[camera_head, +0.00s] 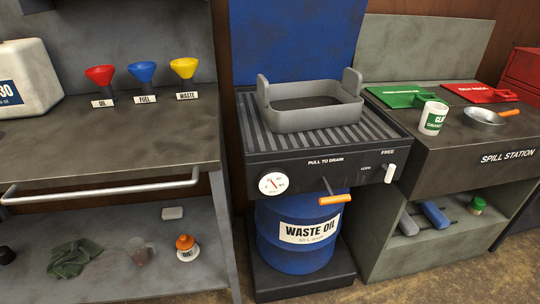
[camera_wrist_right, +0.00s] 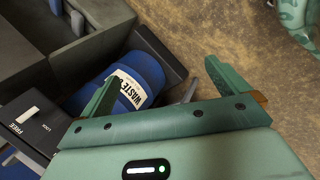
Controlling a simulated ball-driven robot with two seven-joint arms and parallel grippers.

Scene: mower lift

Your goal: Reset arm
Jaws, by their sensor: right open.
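My right gripper (camera_wrist_right: 160,86) shows in the right wrist view, its two green fingers spread wide apart with nothing held between them. Behind the fingers, the blue waste oil drum (camera_wrist_right: 150,75) is in view, apart from them as far as I can see. Neither of my grippers shows in the head view, and my left gripper is in no view. In the head view the blue drum (camera_head: 285,256) stands under the drain bench (camera_head: 252,138), which bears a grey pan (camera_head: 312,119). An orange-handled lever (camera_head: 334,199) sticks out at the bench front.
To the left is a workbench (camera_head: 110,154) with a front rail (camera_head: 100,187) and red, blue and yellow funnels. To the right is the spill station (camera_head: 460,150) with a white can (camera_head: 433,118) and a metal pan (camera_head: 482,116). A FREE/LOCK switch panel (camera_wrist_right: 30,118) lies left of my right gripper.

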